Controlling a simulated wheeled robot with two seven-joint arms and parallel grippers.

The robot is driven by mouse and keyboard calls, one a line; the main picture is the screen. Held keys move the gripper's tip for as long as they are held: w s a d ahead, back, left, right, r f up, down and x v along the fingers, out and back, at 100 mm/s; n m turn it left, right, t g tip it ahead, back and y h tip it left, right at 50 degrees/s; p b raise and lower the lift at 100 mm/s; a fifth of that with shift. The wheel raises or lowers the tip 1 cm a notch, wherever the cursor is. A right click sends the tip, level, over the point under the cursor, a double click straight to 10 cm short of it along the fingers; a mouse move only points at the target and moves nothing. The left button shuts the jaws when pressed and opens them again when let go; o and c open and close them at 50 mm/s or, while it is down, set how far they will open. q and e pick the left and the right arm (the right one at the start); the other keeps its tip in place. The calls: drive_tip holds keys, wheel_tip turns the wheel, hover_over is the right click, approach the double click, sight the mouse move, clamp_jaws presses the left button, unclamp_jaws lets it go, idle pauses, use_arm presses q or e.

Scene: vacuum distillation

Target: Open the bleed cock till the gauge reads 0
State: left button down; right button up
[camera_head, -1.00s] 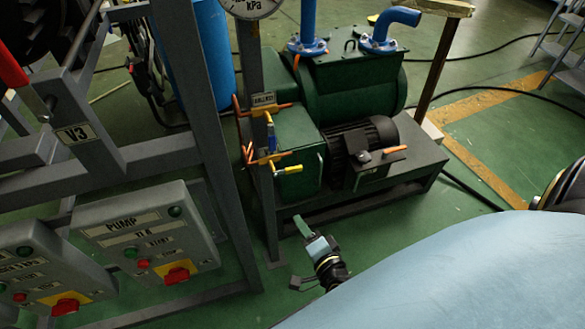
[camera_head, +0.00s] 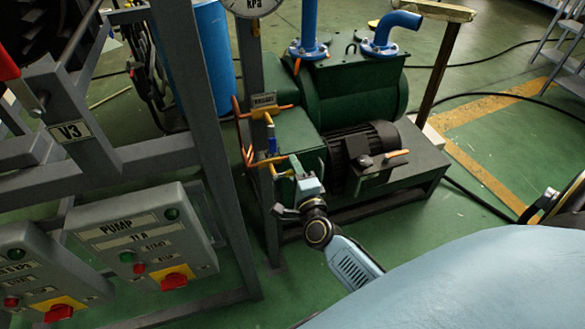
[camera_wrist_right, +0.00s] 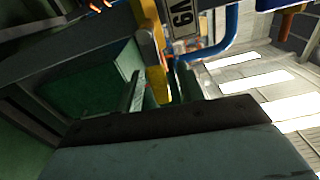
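The pressure gauge (camera_head: 252,6) is cut off at the top edge of the head view; its lower dial shows "kPa", but no reading can be made out. Below it, a small valve with a yellow lever (camera_head: 278,160) sits at the grey post; I take it for the bleed cock. My right gripper (camera_head: 295,166) is at this lever and hides part of it. In the right wrist view, a yellow bar (camera_wrist_right: 152,50) runs between the two fingers of my right gripper (camera_wrist_right: 158,84), which stand apart; contact cannot be told. My left gripper is out of view.
A label (camera_wrist_right: 185,20) is beside the yellow bar. A green pump (camera_head: 350,90) with blue pipes stands behind the post (camera_head: 250,70). Grey control boxes (camera_head: 145,235) with red switches are at lower left. A pale blue rounded surface (camera_head: 470,275) fills the lower right.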

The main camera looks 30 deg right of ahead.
drive_tip(key=shift+w+d, duration=0.15)
drive_tip(key=shift+w, duration=0.55)
clamp_jaws()
